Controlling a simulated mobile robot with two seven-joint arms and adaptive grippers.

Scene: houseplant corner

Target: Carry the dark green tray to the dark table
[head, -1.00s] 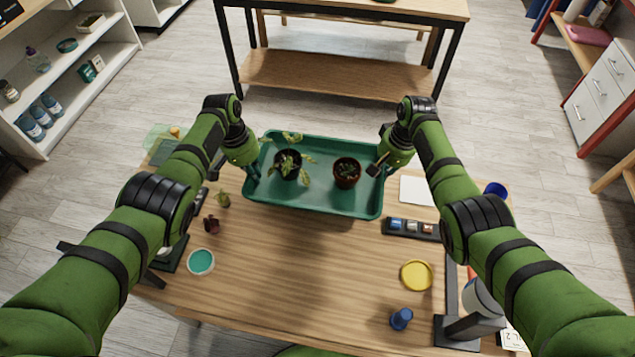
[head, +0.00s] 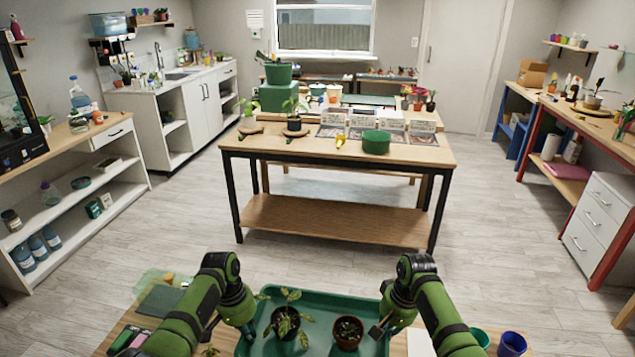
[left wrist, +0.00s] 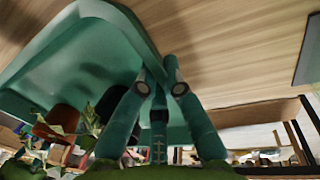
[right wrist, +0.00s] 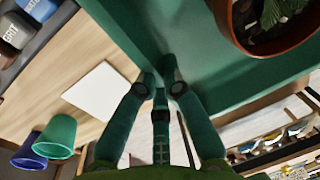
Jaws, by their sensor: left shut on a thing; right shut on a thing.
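The dark green tray (head: 318,296) is at the bottom of the head view, its near part cut off. It carries a leafy plant in a black pot (head: 286,322) and a small plant in a brown pot (head: 348,333). My left gripper (head: 249,332) is shut on its left side wall; the tray wall also shows in the left wrist view (left wrist: 105,12). My right gripper (head: 378,334) is shut on its right side wall, seen in the right wrist view (right wrist: 135,32). I cannot tell for sure which table is the dark one; a dark-topped bench (head: 387,78) stands by the window.
Under the tray is a wooden table (head: 118,335), with blue (head: 511,343) and green (head: 480,338) cups at right. Ahead, across open floor (head: 330,262), stands a black-legged wooden table (head: 240,142) crowded with pots and labels. Shelves (head: 75,200) line the left, drawers (head: 600,215) the right.

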